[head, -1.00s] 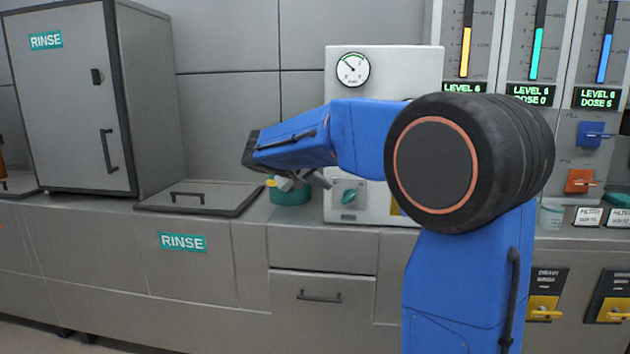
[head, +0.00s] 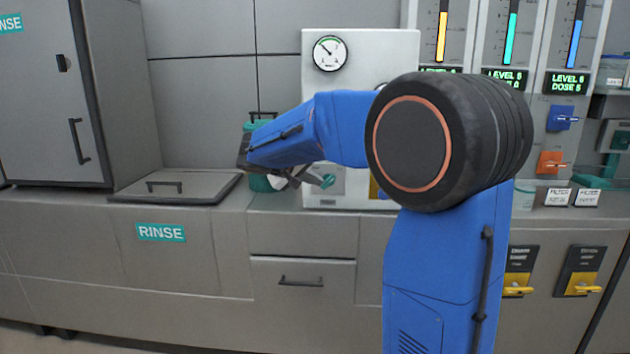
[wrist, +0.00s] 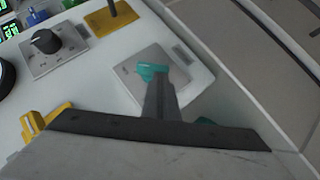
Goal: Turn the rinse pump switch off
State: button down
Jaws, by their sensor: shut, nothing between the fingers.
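The teal switch knob (wrist: 152,70) sits on a light square plate (wrist: 131,86) on the white panel in the wrist view. In the head view the teal knob (head: 328,181) shows low on the white box, just right of my gripper (head: 306,178). My gripper also shows in the wrist view (wrist: 158,88), shut and empty, with its tip over the plate at the knob. The fingers hide part of the plate and the knob's lower side. I cannot tell whether they touch the knob. The plate's lettering is too small to read.
A black dial (wrist: 46,41) and yellow parts (wrist: 42,122) are on the same panel. A round gauge (head: 330,53) is above. A teal container (head: 262,184) stands behind my gripper. A closed lid (head: 178,187) lies to the left; blue (head: 562,118) and orange switches (head: 551,162) are right.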

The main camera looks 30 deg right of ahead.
aim_at(322, 188)
jog(key=shift+w+a+f+n+g+h, duration=0.15)
jog(key=shift+f+n+h, duration=0.2)
jog(key=shift+h, duration=0.2)
jog(key=shift+s+a+f+n+g+h, duration=0.1)
jog(key=shift+f+n+g+h, duration=0.1)
jog(key=shift+n+h, duration=0.25)
jog(key=shift+f+n+h, duration=0.7)
jog(key=shift+n+h, duration=0.2)
jog(key=shift+h, duration=0.4)
jog(key=shift+d+f+n+h, duration=0.15)
jog(key=shift+f+n+h, duration=0.4)
jog(key=shift+n+h, duration=0.5)
jog(key=shift+f+h, duration=0.1)
jog(key=shift+h, duration=0.15)
jog(key=shift+d+f+n, duration=0.1)
jog(key=shift+n, duration=0.35)
jog(key=shift+h, duration=0.3)
jog(key=shift+s+d+f, duration=0.15)
jog(key=shift+s+f, duration=0.05)
jog(key=shift+f, duration=0.05)
jog(key=shift+w, duration=0.1)
